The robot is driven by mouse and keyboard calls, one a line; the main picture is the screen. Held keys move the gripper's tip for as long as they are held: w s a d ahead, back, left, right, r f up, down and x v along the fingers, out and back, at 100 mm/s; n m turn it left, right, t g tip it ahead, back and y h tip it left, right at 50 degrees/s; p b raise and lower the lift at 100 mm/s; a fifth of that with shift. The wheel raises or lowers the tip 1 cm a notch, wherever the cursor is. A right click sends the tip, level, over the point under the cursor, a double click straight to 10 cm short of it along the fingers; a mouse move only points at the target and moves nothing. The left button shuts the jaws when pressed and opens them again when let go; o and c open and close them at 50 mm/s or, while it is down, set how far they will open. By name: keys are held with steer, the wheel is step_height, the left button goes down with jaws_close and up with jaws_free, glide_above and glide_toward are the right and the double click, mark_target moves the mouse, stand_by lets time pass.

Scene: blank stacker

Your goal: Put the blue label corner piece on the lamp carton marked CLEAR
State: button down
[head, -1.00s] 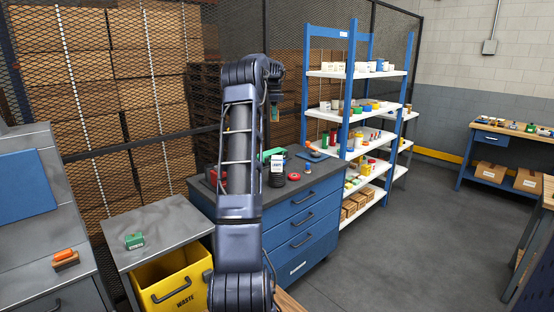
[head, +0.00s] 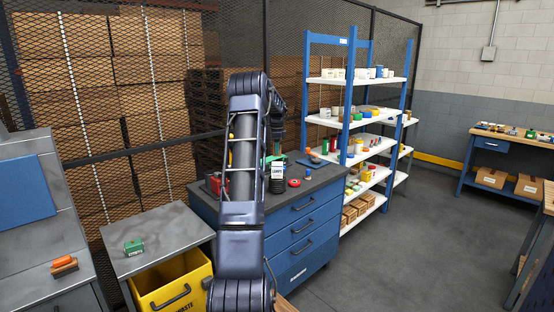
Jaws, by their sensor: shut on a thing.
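My gripper (head: 278,147) is at the end of my arm, above the blue drawer cabinet. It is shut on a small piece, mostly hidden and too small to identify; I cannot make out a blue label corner. Below it a small white and dark carton (head: 277,171) with lettering stands on the dark cabinet top (head: 318,182). The lettering is too small to read surely, so I cannot tell whether it is marked CLEAR. The gripper appears just above this carton; I cannot tell the gap. My arm hides part of the cabinet top.
A red round thing (head: 294,183) and a small blue and orange thing (head: 308,175) lie right of the carton. A red thing (head: 215,183) is at the left. A blue shelf rack (head: 345,120) stands behind right. A grey side table (head: 165,232) holds a green block (head: 133,247).

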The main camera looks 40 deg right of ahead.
steer(key=shift+f, duration=2.3)
steer(key=shift+f, duration=0.1)
steer(key=c, duration=1.6)
jaws_free()
step_height(320, 180, up, 12)
steer(key=shift+r, duration=0.1)
steer(key=shift+a+r, duration=0.1)
steer(key=shift+r, duration=0.05)
